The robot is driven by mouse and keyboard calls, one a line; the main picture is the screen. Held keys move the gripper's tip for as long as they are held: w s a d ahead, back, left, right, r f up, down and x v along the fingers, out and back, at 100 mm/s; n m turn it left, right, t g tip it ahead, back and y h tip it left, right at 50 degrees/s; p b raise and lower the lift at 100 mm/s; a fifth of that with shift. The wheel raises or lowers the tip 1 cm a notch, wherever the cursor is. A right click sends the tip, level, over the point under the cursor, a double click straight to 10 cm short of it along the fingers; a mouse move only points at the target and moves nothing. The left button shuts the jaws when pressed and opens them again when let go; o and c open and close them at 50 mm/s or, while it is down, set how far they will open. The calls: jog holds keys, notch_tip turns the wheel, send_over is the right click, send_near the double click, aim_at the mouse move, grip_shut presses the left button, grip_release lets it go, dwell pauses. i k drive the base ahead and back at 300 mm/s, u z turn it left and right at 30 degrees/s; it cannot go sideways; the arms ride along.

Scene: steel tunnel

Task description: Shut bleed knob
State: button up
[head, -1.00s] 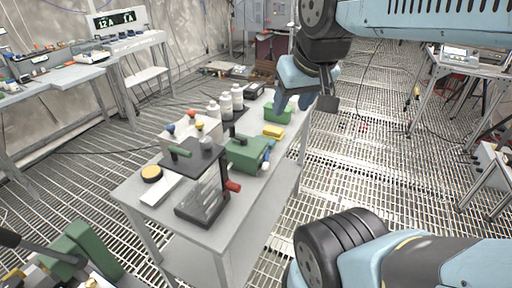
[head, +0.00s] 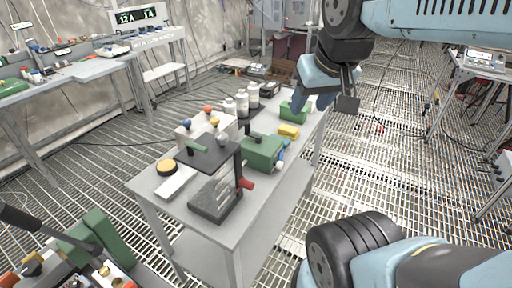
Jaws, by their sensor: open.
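The nearest bench (head: 180,208) carries a dark grey stand (head: 215,195) with a black top plate, a green handle (head: 197,147) and a grey round knob (head: 221,138). A red knob (head: 245,183) sticks out from its right side. Behind it a white box (head: 188,131) has small coloured knobs on top, including an orange one (head: 208,109). A green unit (head: 262,151) stands to the right. I cannot tell which knob is the bleed knob. My gripper (head: 316,104) is open and empty, above the far end of the bench, well apart from the stand.
White bottles (head: 243,103), a yellow block (head: 288,131) and a small green box (head: 293,111) crowd the bench's far half. A green block with a dark lever (head: 90,240) is at the lower left. Other benches line the left wall. Open grating (head: 385,170) lies to the right.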

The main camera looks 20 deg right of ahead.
aim_at(279, 165)
jog(key=k, duration=0.5)
jog(key=z, duration=0.7)
jog(key=k, duration=1.2)
jog(key=u, duration=0.45)
jog(key=i, duration=1)
jog(key=z, duration=0.05)
